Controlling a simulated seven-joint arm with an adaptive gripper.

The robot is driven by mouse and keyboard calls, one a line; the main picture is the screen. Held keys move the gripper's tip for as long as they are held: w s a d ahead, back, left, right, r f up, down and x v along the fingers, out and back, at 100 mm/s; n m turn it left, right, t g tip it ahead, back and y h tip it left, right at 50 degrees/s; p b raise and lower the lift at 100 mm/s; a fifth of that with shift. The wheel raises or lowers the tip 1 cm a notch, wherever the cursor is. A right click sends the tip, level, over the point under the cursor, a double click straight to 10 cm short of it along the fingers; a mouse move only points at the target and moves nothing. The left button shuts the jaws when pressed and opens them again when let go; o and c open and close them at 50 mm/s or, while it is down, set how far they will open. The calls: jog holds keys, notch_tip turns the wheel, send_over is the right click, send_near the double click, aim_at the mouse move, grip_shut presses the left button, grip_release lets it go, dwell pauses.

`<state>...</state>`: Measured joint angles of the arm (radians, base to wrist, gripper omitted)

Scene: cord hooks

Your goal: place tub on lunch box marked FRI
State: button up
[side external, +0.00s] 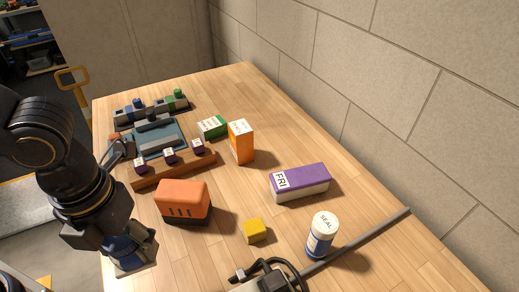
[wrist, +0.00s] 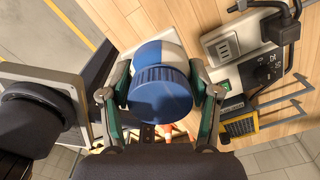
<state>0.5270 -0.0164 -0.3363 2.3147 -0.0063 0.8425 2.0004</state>
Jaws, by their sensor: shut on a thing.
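A blue tub with a ridged blue lid and a pale band (wrist: 160,88) sits between the fingers of my gripper (wrist: 161,100) in the wrist view. My gripper is shut on its sides. In the side view my gripper (side external: 128,243) is at the lower left, over the table's left edge, with the tub (side external: 139,264) partly hidden at its end. The lunch box marked FRI (side external: 301,182) is purple over white and lies on the table at centre right, well apart from my gripper. Its top looks bare.
An orange and black box (side external: 183,202) and a yellow block (side external: 256,231) stand between my gripper and the lunch box. A white-capped SEAL bottle (side external: 322,236) and a grey rail (side external: 355,239) are in front. An orange carton (side external: 241,143) and a hook rack (side external: 172,168) stand behind.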

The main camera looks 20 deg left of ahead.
jog(key=w+d+r, duration=0.4)
jog(key=w+d, duration=0.3)
jog(key=w, duration=0.2)
send_over(280, 185)
jog(key=shift+n, duration=0.3)
jog(key=f, duration=1)
jog(key=shift+s+a, duration=0.2)
jog(key=shift+s, duration=0.05)
jog(key=shift+w+d+f, duration=0.15)
jog(key=shift+w+f, duration=0.1)
jog(key=shift+f, duration=0.1)
jog(key=shift+w+f, duration=0.1)
jog(key=shift+f, duration=1.45)
jog(key=shift+f, duration=0.15)
jog(key=o, duration=1.2)
